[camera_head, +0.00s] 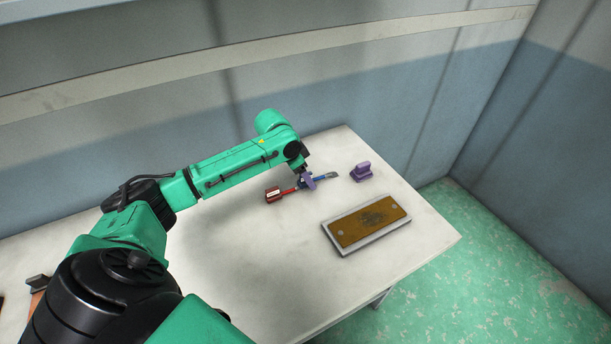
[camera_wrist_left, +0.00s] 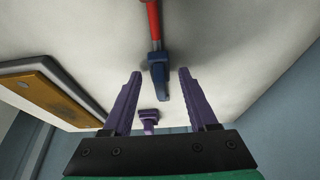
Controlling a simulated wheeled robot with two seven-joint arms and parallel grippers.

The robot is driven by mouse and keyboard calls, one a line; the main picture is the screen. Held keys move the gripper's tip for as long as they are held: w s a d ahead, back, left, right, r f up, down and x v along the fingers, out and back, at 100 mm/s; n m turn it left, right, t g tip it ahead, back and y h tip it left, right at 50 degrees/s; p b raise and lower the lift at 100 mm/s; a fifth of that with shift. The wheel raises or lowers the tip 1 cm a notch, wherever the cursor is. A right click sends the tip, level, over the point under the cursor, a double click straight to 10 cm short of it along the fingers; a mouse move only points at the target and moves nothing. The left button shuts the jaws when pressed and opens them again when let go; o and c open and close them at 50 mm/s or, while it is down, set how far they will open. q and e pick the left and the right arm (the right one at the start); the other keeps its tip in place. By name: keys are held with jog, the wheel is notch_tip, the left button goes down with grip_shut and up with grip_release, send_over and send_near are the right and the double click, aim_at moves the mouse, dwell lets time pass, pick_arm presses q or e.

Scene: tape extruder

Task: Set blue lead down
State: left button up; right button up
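The blue lead (camera_head: 323,178) with a dark grey tip lies in line with a red lead (camera_head: 273,194) near the back of the white table; a faint gap or join between them is hard to make out. In the left wrist view the blue lead (camera_wrist_left: 158,73) runs between the two purple fingers, with space on both sides. My left gripper (camera_head: 307,180) is over the blue lead, fingers apart and pointing down; it also shows in the left wrist view (camera_wrist_left: 160,75). Whether the lead rests fully on the table is hard to tell. My right gripper is out of view.
A purple block-like holder (camera_head: 361,172) stands to the right of the lead. A grey-rimmed tray with a brown plate (camera_head: 327,231) lies nearer the front right edge. The white table (camera_head: 250,250) is bare in the middle. A wall closes the back.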

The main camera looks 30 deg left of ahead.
pick_arm(q)
jog(key=v, duration=1.2)
